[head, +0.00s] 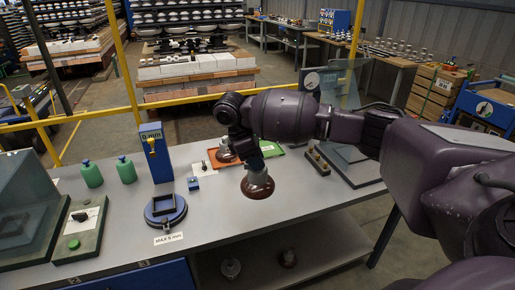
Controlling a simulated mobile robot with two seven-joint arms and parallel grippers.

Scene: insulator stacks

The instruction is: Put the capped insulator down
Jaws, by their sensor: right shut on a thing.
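The capped insulator (257,185) is a brown, glossy disc with a cap on top. It hangs upright below my right gripper (254,164), which is shut on its cap. It shows over the front middle part of the grey workbench (215,215); I cannot tell whether its underside touches the bench. The arm hides part of the gripper's fingers. My left gripper is not in view.
A round blue gauge (166,212), a blue upright stand (154,150) and two green bottles (126,170) stand left on the bench. The bench's front middle is clear.

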